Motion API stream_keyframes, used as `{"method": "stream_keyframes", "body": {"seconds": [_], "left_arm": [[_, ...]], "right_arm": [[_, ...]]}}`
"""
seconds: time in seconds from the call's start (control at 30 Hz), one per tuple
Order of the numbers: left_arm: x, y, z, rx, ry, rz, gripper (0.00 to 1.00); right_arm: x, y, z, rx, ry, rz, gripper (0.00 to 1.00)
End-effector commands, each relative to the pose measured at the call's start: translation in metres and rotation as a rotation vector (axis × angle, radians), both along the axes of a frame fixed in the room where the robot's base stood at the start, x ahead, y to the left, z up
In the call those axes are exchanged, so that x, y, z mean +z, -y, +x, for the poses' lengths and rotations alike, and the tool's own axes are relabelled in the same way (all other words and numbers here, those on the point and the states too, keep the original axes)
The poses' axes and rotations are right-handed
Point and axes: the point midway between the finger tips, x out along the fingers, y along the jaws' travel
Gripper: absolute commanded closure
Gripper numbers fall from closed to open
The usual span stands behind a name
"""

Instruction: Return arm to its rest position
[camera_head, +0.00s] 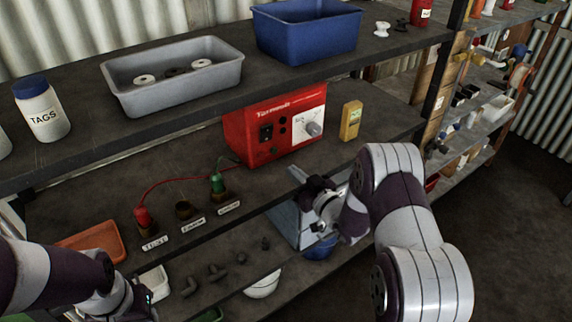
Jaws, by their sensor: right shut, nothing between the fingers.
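My right arm (408,205), white and dark purple, reaches in from the lower right in the head view. Its gripper (300,178) is shut and empty in front of the middle shelf's edge, below the red charger box and apart from it. My left arm (50,275) comes in at the lower left. Its gripper (142,300) is only partly in view at the bottom edge, and its fingers cannot be made out.
The middle shelf holds a red box (262,140), a yellow pack (350,121) and red and green clips in labelled cups (183,209). The top shelf holds a grey tray (128,102), a blue bin (300,55) and a TAGS jar (42,110). Floor (515,220) at right is open.

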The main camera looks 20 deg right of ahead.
Motion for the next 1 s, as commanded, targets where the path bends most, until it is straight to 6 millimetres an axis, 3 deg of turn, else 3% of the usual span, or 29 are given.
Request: {"method": "stream_keyframes", "body": {"seconds": [0.2,0.73,0.77,0.87,0.93,1.0], "left_arm": [[-0.004,0.0,0.0,0.0,0.0,0.0,0.57],[-0.003,0.0,0.0,0.0,0.0,0.0,0.57],[-0.004,0.0,0.0,0.0,0.0,0.0,0.57],[-0.004,0.0,0.0,0.0,0.0,0.0,0.57],[-0.003,0.0,0.0,0.0,0.0,0.0,0.57],[-0.001,0.0,0.0,0.0,0.0,0.0,0.57]], "right_arm": [[-0.004,0.007,-0.018,0.0,0.0,0.0,1.0],[-0.008,0.008,-0.019,-0.003,-0.016,-0.011,1.0],[-0.014,0.009,-0.019,-0.009,-0.042,-0.024,1.0],[-0.062,0.023,-0.031,-0.08,-0.267,-0.091,1.0],[-0.098,0.043,-0.058,-0.171,-0.535,-0.162,1.0],[-0.111,0.054,-0.103,-0.253,-0.825,-0.225,1.0]]}}
